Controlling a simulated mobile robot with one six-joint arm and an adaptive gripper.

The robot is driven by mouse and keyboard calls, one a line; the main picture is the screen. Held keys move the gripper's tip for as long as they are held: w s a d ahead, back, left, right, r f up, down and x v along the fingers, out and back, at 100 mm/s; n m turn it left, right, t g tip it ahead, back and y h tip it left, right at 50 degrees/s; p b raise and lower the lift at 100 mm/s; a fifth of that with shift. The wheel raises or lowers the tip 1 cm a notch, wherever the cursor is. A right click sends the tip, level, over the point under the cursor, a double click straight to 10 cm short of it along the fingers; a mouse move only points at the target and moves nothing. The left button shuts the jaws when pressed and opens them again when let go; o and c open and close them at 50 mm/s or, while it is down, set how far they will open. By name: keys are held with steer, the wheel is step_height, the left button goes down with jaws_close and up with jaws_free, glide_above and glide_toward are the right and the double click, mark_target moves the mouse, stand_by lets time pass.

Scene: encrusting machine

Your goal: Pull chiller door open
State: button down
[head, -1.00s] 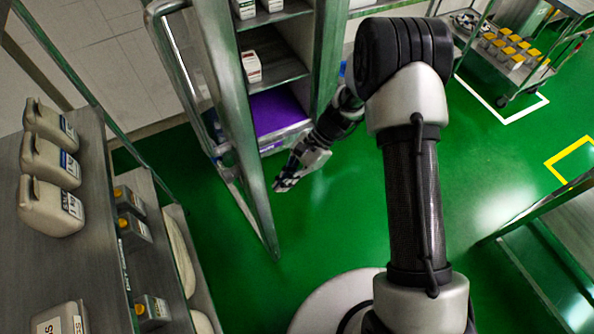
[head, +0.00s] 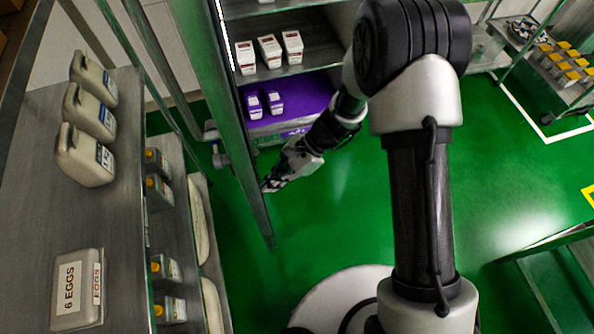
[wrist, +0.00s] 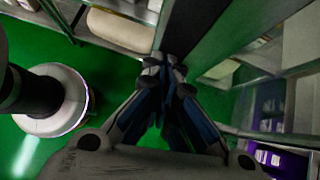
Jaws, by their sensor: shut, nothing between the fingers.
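The chiller door (head: 222,110) stands open in the head view, a tall metal-framed panel seen nearly edge-on. To its right is the chiller's open interior (head: 300,88). My gripper (head: 268,186) is at the lower part of the door, on its interior-facing side, close to the edge. In the wrist view, my gripper's fingertips (wrist: 165,62) are together, with nothing visible between them. They meet at or very near the dark door panel (wrist: 205,28); I cannot tell whether they touch it.
A steel rack (head: 120,190) on the left holds beige jugs (head: 85,155) and a "6 EGGS" container (head: 78,290), near the door's outer side. The chiller shelves hold small cartons (head: 268,52). A trolley (head: 545,75) stands at the far right. Green floor (head: 340,220) is clear around my base.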

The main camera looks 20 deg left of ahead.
steer(key=s+a, duration=0.4)
steer(key=a, duration=0.1)
steer(key=shift+a+f+b, duration=0.1)
steer(key=shift+a+b, duration=0.1)
steer(key=shift+b, duration=0.15)
steer(key=shift+s+a, duration=0.25)
steer(key=shift+s, duration=0.05)
steer(key=shift+r, duration=0.2)
steer(key=p, duration=0.3)
glide_toward(246, 193)
steer(key=d+f, duration=0.1)
steer(key=w+d+f, duration=0.1)
steer(key=d+f, duration=0.1)
steer(key=d, duration=0.1)
steer(key=shift+w, duration=0.4)
steer(key=shift+d+r, duration=0.1)
steer(key=shift+d, duration=0.05)
